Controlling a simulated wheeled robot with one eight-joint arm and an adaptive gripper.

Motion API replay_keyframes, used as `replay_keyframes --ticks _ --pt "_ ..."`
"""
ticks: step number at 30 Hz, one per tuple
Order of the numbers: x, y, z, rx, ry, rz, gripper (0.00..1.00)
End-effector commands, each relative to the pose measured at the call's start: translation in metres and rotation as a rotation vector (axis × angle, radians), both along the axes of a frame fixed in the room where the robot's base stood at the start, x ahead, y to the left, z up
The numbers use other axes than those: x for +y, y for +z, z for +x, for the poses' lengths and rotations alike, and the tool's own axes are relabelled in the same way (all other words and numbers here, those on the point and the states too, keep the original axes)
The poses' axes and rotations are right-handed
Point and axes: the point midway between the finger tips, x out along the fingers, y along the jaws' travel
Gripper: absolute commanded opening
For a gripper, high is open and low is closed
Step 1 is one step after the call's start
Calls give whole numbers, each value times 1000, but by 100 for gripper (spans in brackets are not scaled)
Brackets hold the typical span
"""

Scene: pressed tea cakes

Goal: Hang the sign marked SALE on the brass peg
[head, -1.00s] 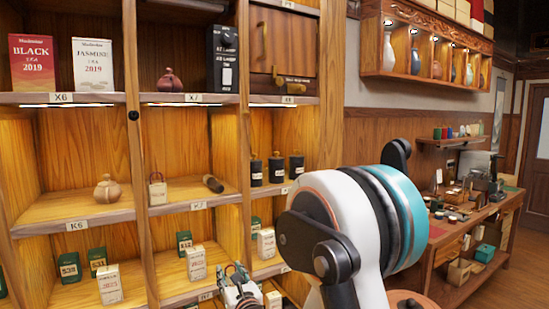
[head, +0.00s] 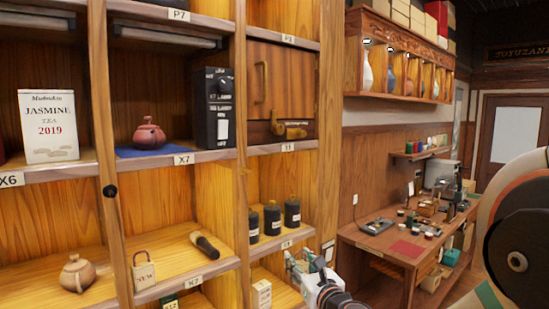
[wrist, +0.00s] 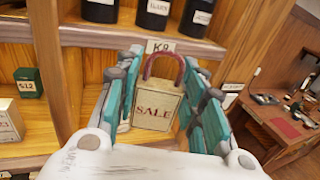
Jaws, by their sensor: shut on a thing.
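The sign marked SALE (wrist: 152,112) is a pale tag with a reddish looped handle, upright between the teal-padded fingers in the wrist view. My gripper (wrist: 158,108) is shut on it. In the head view my gripper (head: 306,262) is low, in front of the right end of the shelf unit; the sign is not clear there. I cannot make out the brass peg for certain. A brass-coloured fitting (head: 292,131) sits below the small wooden door, and a dark round knob (head: 109,191) is on a shelf post. A similar sign marked NEW (head: 145,277) stands on a shelf.
Dark canisters (head: 272,218) stand on the shelf above my gripper. A reddish teapot (head: 149,134), a clay pot (head: 76,273) and a dark cylinder (head: 204,245) occupy other compartments. A cluttered wooden table (head: 385,240) stands to the right.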

Motion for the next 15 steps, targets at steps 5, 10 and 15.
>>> replay_keyframes --ticks 5,10,15 --pt "21 78 -19 0 86 0 13" --pt "41 138 -39 0 166 0 13" --pt "59 193 -61 -1 245 0 13"
